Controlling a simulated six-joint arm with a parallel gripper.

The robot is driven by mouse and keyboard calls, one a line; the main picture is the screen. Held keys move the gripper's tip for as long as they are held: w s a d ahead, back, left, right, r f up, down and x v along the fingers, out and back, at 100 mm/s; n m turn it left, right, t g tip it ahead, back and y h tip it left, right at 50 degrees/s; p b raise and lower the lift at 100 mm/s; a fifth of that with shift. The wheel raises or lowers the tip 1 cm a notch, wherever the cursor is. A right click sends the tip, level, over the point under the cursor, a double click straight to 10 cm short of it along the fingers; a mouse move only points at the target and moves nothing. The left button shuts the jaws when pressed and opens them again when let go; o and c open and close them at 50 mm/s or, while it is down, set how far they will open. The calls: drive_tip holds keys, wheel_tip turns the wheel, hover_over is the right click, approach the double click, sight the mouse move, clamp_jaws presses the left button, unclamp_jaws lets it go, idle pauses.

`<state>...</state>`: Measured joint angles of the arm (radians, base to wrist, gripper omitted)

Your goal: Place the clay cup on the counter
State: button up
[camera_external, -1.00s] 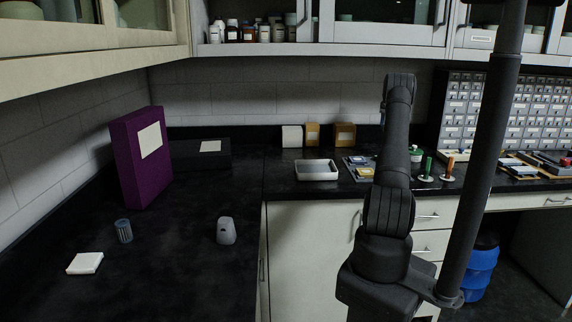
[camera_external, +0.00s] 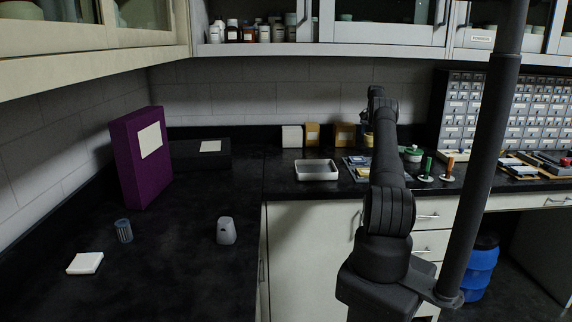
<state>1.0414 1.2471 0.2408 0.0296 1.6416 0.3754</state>
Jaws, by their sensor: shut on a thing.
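My gripper (camera_external: 366,124) is at the back of the right counter, small and largely hidden by my own arm. It is shut on a small tan-yellow thing (camera_external: 367,140), which looks like the clay cup. The cup shows just left of my forearm, in front of the back wall and beside a brown box. I cannot tell whether its base touches the black counter (camera_external: 285,182) or hangs just above it.
A white tray (camera_external: 316,171) lies left of my arm. Small brown boxes (camera_external: 344,134) stand behind it. Green-handled (camera_external: 428,168) and orange-handled (camera_external: 449,168) stamps stand to the right. A purple box (camera_external: 140,165) and a grey object (camera_external: 226,231) are on the left counter, with bare room between.

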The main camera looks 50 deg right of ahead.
drive_tip(key=shift+w+f, duration=0.15)
drive_tip(key=shift+f, duration=1.9)
drive_tip(key=shift+f, duration=0.15)
drive_tip(key=o, duration=1)
drive_tip(key=shift+o, duration=0.2)
wheel_tip(320, 180, up, 8)
drive_tip(key=shift+f, duration=0.1)
